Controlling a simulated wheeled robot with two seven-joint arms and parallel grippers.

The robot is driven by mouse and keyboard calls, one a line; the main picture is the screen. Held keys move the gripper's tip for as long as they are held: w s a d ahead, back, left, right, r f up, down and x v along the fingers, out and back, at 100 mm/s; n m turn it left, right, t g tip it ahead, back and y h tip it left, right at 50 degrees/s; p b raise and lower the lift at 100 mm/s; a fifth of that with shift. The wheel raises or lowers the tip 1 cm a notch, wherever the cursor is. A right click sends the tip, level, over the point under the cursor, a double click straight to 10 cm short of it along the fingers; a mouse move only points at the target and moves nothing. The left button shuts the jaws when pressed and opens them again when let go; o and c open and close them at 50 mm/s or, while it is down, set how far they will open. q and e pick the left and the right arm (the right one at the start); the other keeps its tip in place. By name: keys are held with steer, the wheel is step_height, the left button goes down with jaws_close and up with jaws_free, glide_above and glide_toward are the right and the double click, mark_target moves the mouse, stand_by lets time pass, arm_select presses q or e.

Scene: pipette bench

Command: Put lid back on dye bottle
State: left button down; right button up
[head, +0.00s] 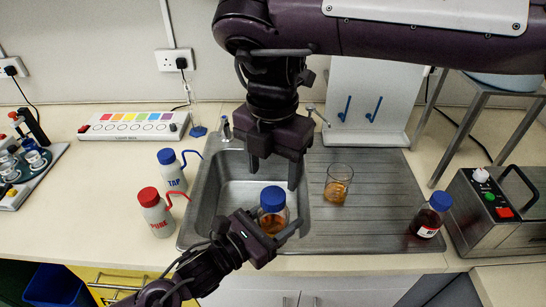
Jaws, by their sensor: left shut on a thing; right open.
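A second bottle (427,222) with dark red liquid, a red-and-white label and a blue cap stands at the right of the drainboard.
A beaker (338,184) with amber liquid stands on the ribbed drainboard (370,220). TAP (172,172) and PURE (155,212) wash bottles stand left of the sink (196,215). A metal instrument (492,215) is at the far right.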

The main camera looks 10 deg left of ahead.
mark_target(273, 195)
steer(key=n, duration=0.4)
steer(key=shift+r+n, duration=0.15)
steer(key=shift+n, duration=0.15)
steer(key=n, duration=0.4)
steer(key=shift+r, duration=0.1)
steer(key=n, duration=0.4)
steer(key=shift+r+n, duration=0.1)
steer(key=shift+n, duration=0.2)
steer(key=n, duration=0.4)
steer(key=shift+r, duration=0.1)
steer(key=n, duration=0.4)
steer(key=shift+r+n, duration=0.1)
steer(key=shift+n, duration=0.2)
steer(key=n, duration=0.4)
steer(key=shift+r, duration=0.1)
steer(key=n, duration=0.7)
steer(key=shift+r, duration=0.15)
steer(key=shift+f, duration=4)
